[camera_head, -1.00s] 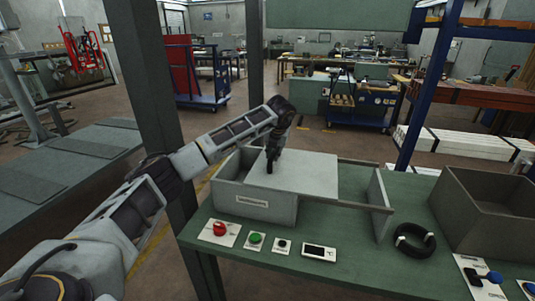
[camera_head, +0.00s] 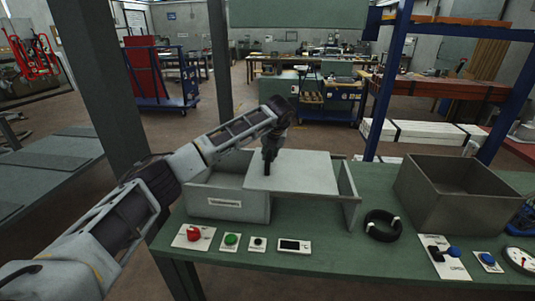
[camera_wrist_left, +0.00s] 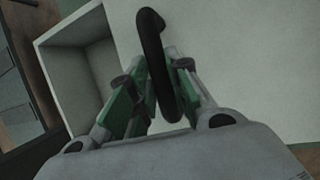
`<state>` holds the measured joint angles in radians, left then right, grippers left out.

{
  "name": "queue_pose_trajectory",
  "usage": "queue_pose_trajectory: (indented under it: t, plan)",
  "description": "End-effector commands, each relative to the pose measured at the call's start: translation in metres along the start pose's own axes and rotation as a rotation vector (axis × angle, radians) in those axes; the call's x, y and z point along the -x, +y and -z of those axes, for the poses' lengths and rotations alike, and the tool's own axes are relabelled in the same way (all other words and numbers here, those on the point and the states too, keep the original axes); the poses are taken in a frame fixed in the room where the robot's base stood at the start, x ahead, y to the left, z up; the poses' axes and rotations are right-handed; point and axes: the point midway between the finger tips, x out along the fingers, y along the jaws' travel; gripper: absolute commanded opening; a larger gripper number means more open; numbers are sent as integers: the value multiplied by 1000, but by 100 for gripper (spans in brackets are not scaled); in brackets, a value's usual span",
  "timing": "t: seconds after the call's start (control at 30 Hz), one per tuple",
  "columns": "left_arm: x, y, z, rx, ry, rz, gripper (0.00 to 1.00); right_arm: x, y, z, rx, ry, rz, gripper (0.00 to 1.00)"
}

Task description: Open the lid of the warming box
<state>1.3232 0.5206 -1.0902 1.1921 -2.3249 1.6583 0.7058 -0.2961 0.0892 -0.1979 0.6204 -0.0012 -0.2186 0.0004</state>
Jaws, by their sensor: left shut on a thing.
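The warming box (camera_head: 225,204) is a grey open-topped box on the green table, with a label on its front. Its flat grey lid (camera_head: 305,175) lies displaced to the right, over the side rails, leaving the left part of the box uncovered. My left gripper (camera_head: 268,172) reaches down onto the lid near its left edge. In the left wrist view, its fingers are shut on the black lid handle (camera_wrist_left: 152,45), a curved bar between them. The box's open interior (camera_wrist_left: 85,80) shows left of the lid there. My right gripper is not in view.
A red button (camera_head: 194,234), a green button (camera_head: 231,239) and a small display (camera_head: 294,246) lie in front of the box. A black ring (camera_head: 382,226) and a large grey bin (camera_head: 457,205) are to the right. A post (camera_head: 130,85) stands left of the table.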

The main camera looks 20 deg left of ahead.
Motion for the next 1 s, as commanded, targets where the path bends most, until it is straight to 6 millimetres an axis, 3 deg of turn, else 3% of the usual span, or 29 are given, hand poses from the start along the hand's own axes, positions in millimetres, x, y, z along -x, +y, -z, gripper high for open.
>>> queue_pose_trajectory:
  t: [0.13,0.17,0.3,0.73,1.0]
  plan:
    - [2,1,-2,2,-5,1,0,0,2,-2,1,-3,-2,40]
    - [2,1,-2,2,-5,1,22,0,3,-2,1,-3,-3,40]
    - [1,1,-1,1,-3,0,40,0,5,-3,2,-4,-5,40]
    - [2,1,-1,1,-2,0,41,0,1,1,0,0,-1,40]
    - [23,1,-1,0,-3,1,41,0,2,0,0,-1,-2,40]
